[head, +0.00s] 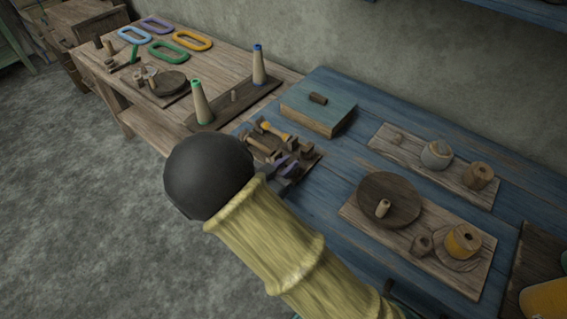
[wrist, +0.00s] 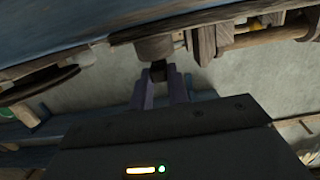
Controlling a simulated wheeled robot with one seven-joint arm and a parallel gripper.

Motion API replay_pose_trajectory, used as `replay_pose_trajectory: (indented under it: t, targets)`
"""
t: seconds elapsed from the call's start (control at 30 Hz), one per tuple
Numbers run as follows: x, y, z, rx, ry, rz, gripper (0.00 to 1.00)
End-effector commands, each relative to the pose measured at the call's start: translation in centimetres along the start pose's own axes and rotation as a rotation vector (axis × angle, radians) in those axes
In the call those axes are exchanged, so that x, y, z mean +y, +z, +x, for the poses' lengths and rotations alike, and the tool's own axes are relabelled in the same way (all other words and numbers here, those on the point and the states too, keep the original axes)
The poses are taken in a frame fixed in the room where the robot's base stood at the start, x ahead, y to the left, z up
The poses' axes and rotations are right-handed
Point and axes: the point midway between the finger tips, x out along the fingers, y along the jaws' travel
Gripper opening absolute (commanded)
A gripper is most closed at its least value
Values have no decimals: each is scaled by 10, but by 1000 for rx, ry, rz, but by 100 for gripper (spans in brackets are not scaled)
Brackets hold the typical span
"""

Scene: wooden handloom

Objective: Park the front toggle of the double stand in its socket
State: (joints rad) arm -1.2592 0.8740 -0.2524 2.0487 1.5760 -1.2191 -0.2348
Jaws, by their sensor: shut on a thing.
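The double stand (head: 312,160) is a small dark wooden rack near the front left edge of the blue table. A yellow-ended toggle (head: 272,131) and a brown wooden toggle (head: 260,143) lie across it. My gripper (head: 285,168) is at the rack's near side, with purple fingers. In the wrist view my gripper (wrist: 161,82) is shut on a small dark part below a round brownish end (wrist: 153,48), which I take as the front toggle. Its socket cannot be made out; my arm and fingers hide part of the rack.
A blue-topped box (head: 318,103) stands behind the rack. A board with a dark disc (head: 388,200) and a yellow spool (head: 463,241) lies to the right. A wooden bench (head: 148,100) with two cones (head: 200,103) is at left.

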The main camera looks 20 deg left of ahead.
Motion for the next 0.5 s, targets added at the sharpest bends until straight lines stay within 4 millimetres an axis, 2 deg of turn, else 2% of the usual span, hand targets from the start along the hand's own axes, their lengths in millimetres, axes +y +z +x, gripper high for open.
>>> replay_pose_trajectory:
  t: [0.13, 0.47, 0.5]
  targets:
    - [-1, 8, 0, 1, -3, 0, 0]
    - [-3, 9, -2, 0, -8, 0, 0]
    - [-3, 9, -2, 0, -9, 0, 25]
